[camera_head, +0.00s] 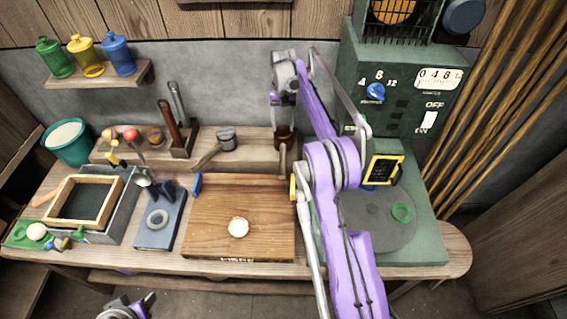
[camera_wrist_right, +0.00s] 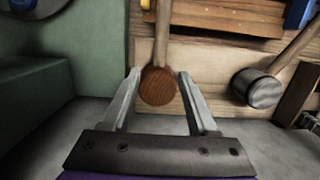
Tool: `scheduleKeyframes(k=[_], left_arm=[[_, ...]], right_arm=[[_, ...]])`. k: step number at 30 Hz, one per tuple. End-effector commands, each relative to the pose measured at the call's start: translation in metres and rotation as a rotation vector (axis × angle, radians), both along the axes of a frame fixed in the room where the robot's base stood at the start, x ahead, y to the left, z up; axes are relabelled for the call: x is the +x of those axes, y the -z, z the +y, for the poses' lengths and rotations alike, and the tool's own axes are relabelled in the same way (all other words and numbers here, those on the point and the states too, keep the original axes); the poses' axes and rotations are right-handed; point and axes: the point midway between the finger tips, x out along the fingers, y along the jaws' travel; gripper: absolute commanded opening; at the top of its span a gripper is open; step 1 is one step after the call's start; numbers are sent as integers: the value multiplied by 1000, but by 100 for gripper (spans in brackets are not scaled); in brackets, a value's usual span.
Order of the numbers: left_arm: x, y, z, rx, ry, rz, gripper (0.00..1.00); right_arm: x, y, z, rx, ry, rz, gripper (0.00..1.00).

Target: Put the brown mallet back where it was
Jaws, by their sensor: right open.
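The brown mallet (camera_head: 285,140) rests at the right end of the wooden back ledge, its handle pointing toward the front of the bench. My right gripper (camera_head: 285,122) is over its head, pointing down. In the right wrist view, the mallet's round brown head (camera_wrist_right: 157,87) shows between the two spread fingers (camera_wrist_right: 159,74), with a gap on each side. The fingers do not visibly grip it. My left gripper (camera_head: 130,308) is only partly in view at the bottom edge, away from the mallet; its jaws are unclear.
A grey-headed mallet (camera_head: 226,139) lies on the ledge (camera_head: 256,150) to the left; it also shows in the wrist view (camera_wrist_right: 258,88). A wooden board (camera_head: 215,215) with a pale round piece (camera_head: 238,228) lies in front. The green machine (camera_head: 405,110) stands close on the right.

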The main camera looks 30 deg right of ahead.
Motion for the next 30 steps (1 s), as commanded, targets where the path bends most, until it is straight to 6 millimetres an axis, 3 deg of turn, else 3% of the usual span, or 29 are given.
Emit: scheduleKeyframes(k=[4, 8, 14, 18, 22, 26, 30], left_arm=[[0, 0, 0, 0, 0, 0, 50], [0, 0, 0, 0, 0, 0, 50], [0, 0, 0, 0, 0, 0, 50], [0, 0, 0, 0, 0, 0, 50], [0, 0, 0, 0, 0, 0, 50], [0, 0, 0, 0, 0, 0, 50], [0, 1, 0, 0, 0, 0, 50]], right_arm=[[-5, -14, 11, -7, -21, -20, 60], [-20, -45, 36, -25, -71, -76, 60], [-70, -89, 84, -60, -170, -192, 60], [-117, -106, 115, -84, -241, -273, 60], [-167, -110, 140, -106, -306, -349, 60], [-221, -102, 162, -126, -371, -426, 60], [-277, -81, 180, -147, -438, -507, 60]])
